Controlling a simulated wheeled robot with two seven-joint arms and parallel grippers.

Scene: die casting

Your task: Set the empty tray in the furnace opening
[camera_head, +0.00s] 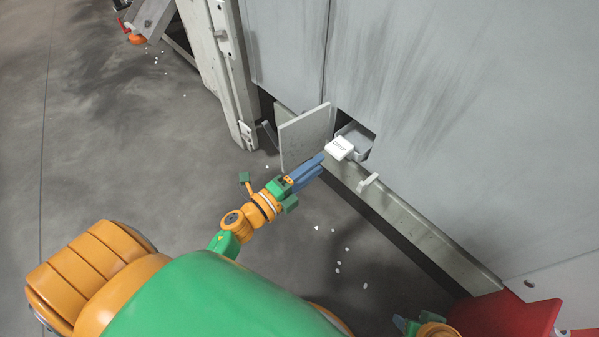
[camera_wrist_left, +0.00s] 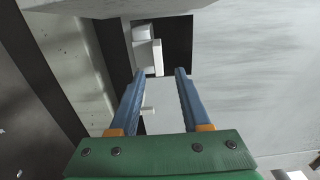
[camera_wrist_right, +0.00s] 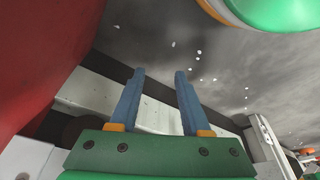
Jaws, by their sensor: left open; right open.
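The tray (camera_head: 356,139) is a pale grey open box with a white labelled block (camera_head: 340,148) at its front. It sits inside the dark furnace opening (camera_head: 372,152), its white block at the front edge. The tray also shows in the left wrist view (camera_wrist_left: 144,52), toward the left side of the opening. My left gripper (camera_head: 318,162) is open and empty, its blue fingers pointing at the white block. In the left wrist view the block lies just beyond the fingertips (camera_wrist_left: 160,72). My right gripper (camera_wrist_right: 159,72) is open and empty, low at the right.
A grey door plate (camera_head: 306,136) stands open left of the opening. A red object (camera_head: 505,315) is near my right arm. Small white bits lie on the floor.

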